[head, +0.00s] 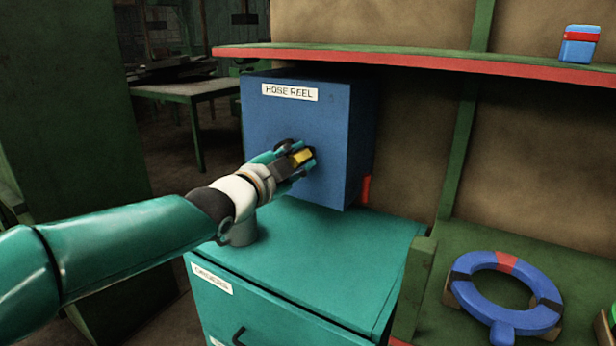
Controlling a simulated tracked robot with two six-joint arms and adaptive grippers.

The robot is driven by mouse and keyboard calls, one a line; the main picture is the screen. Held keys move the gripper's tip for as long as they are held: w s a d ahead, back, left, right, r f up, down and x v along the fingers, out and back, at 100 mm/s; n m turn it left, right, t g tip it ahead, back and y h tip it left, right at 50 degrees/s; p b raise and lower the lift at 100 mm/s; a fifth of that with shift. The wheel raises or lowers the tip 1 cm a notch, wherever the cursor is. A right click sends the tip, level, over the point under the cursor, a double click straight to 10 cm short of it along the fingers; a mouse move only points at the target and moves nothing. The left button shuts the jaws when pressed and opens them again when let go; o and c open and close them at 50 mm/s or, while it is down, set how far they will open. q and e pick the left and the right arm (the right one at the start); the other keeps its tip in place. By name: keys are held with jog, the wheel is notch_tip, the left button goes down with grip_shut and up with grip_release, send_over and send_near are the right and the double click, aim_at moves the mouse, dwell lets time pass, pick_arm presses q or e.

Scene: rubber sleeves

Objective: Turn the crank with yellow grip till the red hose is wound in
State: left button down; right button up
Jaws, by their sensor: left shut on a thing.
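A blue box (345,110) labelled "HOSE REEL" hangs above a teal cabinet, under a shelf. My left gripper (299,158) is at the front face of the box. It is shut on the yellow grip (303,156) of the crank, which shows between its fingers. The crank's arm is hidden behind the gripper. A short piece of red hose (366,190) shows at the lower right side of the box. My right gripper is not in view.
The teal cabinet (340,262) with a drawer stands below the box. A green shelf with a red edge (450,62) runs above it and carries a small blue and red box (579,44). A blue ring (474,263) with a red band rests at the lower right.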

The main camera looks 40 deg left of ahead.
pick_arm(q)
jog(key=f+m+b, duration=0.1)
jog(key=m+b, duration=0.1)
jog(key=shift+f+m, duration=0.2)
jog(key=shift+m, duration=0.1)
jog(key=shift+s+a+f+m+b, duration=0.1)
jog(key=shift+f+m+b, duration=0.15)
jog(key=shift+m+b, duration=0.7)
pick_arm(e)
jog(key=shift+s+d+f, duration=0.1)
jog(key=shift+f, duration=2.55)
pick_arm(q)
jog(key=c, duration=0.9)
grip_release()
jog(key=shift+s, duration=0.1)
jog(key=shift+s, duration=0.1)
jog(key=s, duration=0.3)
jog(key=s+d, duration=0.1)
jog(key=s, duration=0.3)
jog(key=s+d, duration=0.1)
jog(key=s, duration=0.3)
jog(key=shift+s+d+f, duration=0.1)
jog(key=shift+s+d, duration=0.1)
jog(key=shift+s, duration=0.05)
